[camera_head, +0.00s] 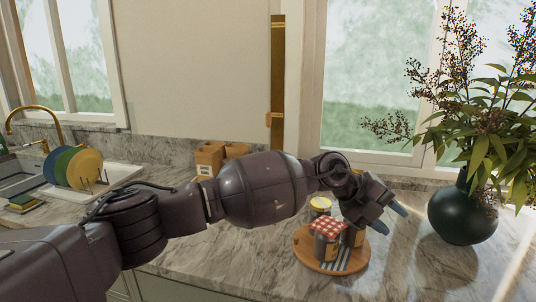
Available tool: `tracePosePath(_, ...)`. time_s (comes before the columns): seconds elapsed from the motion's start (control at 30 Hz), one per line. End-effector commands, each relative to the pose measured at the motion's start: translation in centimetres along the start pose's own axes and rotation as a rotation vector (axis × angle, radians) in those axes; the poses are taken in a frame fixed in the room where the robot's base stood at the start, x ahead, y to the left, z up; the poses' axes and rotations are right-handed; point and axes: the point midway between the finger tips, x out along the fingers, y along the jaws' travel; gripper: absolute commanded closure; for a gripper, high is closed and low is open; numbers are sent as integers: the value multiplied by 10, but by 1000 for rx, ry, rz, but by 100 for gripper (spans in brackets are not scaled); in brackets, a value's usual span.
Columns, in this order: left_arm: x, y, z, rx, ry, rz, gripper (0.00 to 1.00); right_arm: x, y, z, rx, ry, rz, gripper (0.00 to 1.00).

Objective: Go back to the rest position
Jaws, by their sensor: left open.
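My left arm reaches in from the left across the counter. My left gripper (390,217) is open and empty, with its bluish fingertips pointing right and down. It is over the right side of a round wooden board (308,257). On the board stand a jar with a red-checked lid (328,228) and a jar with a yellow lid (320,204). Another jar is partly hidden behind the gripper. My right gripper is not in view.
A dark round vase (463,217) with leafy branches stands right of the gripper. Small brown boxes (209,157) stand by the wall. A rack with coloured plates (84,169) and a sink with a gold tap (38,110) are at the left. The marble counter (420,270) is clear at front right.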

Motion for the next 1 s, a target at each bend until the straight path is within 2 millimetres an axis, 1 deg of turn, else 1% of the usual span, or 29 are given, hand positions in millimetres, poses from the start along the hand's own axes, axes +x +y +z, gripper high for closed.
tracePosePath(0.03, 1, -16, -11, 11, 20, -132, 57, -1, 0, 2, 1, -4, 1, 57)
tracePosePath(0.1, -6, -39, -22, 16, 26, -321, 57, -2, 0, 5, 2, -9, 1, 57)
tracePosePath(0.17, -16, -53, -27, -8, 12, -483, 57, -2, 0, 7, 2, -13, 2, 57)
tracePosePath(0.2, -25, -60, -28, -32, -5, -582, 57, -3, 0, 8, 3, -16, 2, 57)
tracePosePath(0.27, -39, -63, -26, -78, -39, -708, 57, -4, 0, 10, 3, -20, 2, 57)
tracePosePath(0.33, -57, -62, -21, -144, -87, -834, 57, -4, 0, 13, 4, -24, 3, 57)
tracePosePath(0.43, -81, -48, -10, -254, -165, -978, 57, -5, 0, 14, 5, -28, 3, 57)
tracePosePath(0.57, -110, -16, 5, -414, -273, -1115, 57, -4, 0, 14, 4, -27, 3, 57)
tracePosePath(0.67, -130, 18, 16, -546, -356, -1191, 57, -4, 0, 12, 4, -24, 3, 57)
tracePosePath(0.7, -137, 34, 19, -600, -388, -1215, 57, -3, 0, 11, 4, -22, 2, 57)
tracePosePath(0.77, -146, 58, 23, -680, -434, -1246, 57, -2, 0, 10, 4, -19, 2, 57)
tracePosePath(0.8, -152, 75, 25, -734, -465, -1263, 57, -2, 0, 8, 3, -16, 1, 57)
tracePosePath(0.83, -156, 88, 26, -775, -486, -1275, 57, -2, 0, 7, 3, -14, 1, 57)
tracePosePath(0.97, -171, 148, 25, -950, -574, -1312, 57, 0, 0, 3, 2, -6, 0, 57)
tracePosePath(1.0, -175, 167, 23, -1002, -599, -1320, 57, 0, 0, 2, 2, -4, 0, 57)
